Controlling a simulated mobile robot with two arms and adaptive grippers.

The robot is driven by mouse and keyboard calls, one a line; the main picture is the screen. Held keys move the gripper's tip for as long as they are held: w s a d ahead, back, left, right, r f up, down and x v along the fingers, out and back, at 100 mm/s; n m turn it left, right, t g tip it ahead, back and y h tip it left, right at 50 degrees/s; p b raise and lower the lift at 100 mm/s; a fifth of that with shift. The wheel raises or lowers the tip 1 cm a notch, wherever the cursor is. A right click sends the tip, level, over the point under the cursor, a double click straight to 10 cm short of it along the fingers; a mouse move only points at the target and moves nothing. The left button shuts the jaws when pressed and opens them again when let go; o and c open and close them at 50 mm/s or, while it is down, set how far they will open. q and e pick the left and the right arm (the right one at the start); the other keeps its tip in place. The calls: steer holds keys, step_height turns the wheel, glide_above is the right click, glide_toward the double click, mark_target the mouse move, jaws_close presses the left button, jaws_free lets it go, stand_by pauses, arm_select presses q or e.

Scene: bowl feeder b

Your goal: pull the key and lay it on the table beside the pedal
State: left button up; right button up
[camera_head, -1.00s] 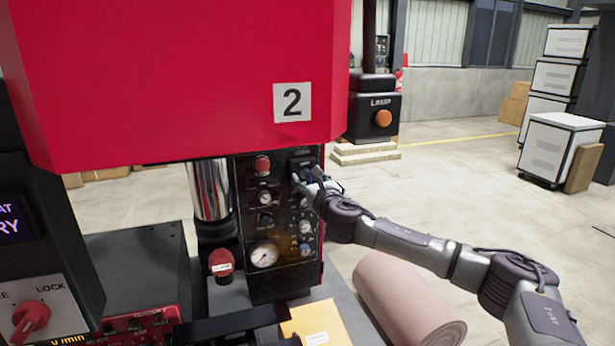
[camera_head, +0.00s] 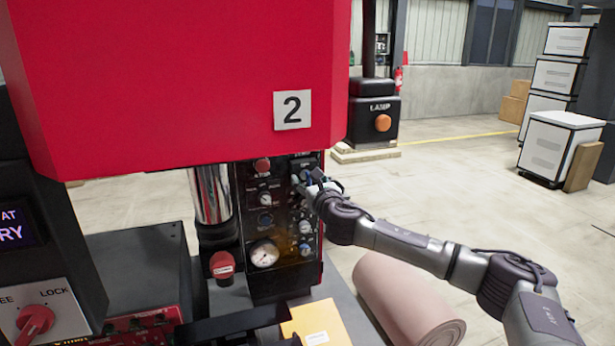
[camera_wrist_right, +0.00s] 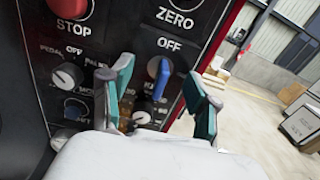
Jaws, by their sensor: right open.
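A blue key (camera_wrist_right: 163,80) is in a round switch under an OFF label on the black panel, shown in the right wrist view. My right gripper (camera_wrist_right: 157,72) is open, with one teal finger on each side of the key and a gap to both. In the head view my right gripper (camera_head: 317,186) is at the upper right of the control panel (camera_head: 268,225) and covers most of the key. The grey table (camera_head: 347,306) shows below the panel. No pedal can be made out; PEDAL is lettered by a panel knob (camera_wrist_right: 67,75). My left gripper is not in view.
A red STOP button (camera_wrist_right: 70,7) and several knobs crowd the panel. The red machine housing (camera_head: 180,80) overhangs it. A yellow envelope-like item (camera_head: 312,322) lies on the table, with a pinkish roll (camera_head: 405,300) to its right. Open floor lies further right.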

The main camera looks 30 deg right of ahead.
mark_target(310, 182)
jaws_close()
stand_by(0.4)
steer(key=shift+p+v, duration=0.45)
steer(key=shift+v, duration=2.6)
steer(key=shift+f, duration=0.1)
